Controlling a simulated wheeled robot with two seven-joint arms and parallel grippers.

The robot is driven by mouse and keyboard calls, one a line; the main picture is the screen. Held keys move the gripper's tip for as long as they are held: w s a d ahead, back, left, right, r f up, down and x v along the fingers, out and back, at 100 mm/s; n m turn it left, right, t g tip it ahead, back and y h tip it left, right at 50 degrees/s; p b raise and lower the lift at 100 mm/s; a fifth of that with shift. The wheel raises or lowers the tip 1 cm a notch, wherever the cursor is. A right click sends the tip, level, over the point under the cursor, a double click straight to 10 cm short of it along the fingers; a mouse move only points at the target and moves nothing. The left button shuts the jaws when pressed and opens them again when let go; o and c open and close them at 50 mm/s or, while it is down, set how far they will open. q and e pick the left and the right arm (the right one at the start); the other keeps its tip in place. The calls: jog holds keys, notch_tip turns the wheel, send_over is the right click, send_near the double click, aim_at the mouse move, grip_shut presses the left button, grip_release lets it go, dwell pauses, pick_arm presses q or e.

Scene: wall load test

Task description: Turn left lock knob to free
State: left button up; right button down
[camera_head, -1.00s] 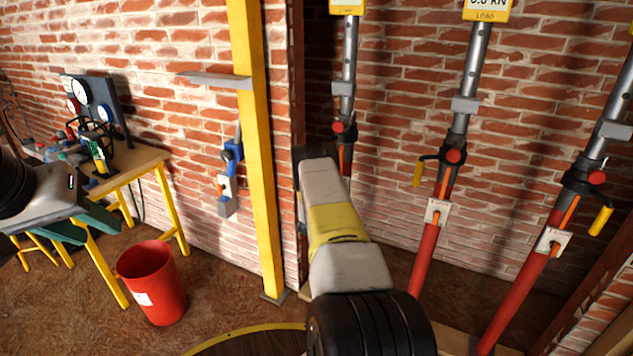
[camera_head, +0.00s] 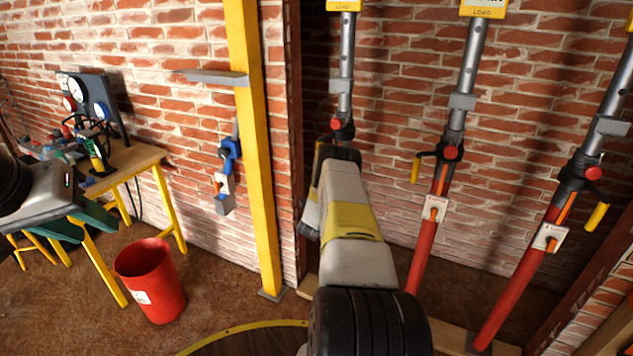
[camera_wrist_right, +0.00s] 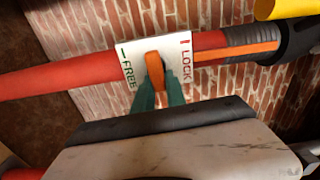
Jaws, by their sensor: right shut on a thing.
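The left lock knob (camera_wrist_right: 154,70) is an orange lever on a white plate (camera_wrist_right: 181,50) on a red prop tube (camera_wrist_right: 55,78). The plate reads FREE in green at left and LOCK in red at right. The knob stands between the two words, roughly crosswise to the tube. My right gripper (camera_wrist_right: 158,88) has its teal fingers closed on the knob's near part. In the head view my right arm hides this knob and gripper. My left gripper (camera_head: 97,234) hangs at the left with its teal fingers apart, empty, in front of the workbench.
Two more props, the middle one (camera_head: 426,250) and the right one (camera_head: 515,290), stand to the right with similar plates. A yellow post (camera_head: 258,150) is left of my right arm. A red bucket (camera_head: 150,283) stands on the floor by the workbench (camera_head: 140,158).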

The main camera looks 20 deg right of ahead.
jog(key=shift+w+a+f+m, duration=0.1)
jog(key=shift+a+f+m, duration=0.15)
jog(key=shift+a+m, duration=0.15)
jog(key=c, duration=1.4)
grip_release()
jog(key=shift+o, duration=0.2)
jog(key=shift+d+r, duration=0.1)
jog(key=shift+d, duration=0.05)
jog(key=v, duration=0.7)
jog(key=shift+s+a, duration=0.25)
jog(key=shift+s, duration=0.05)
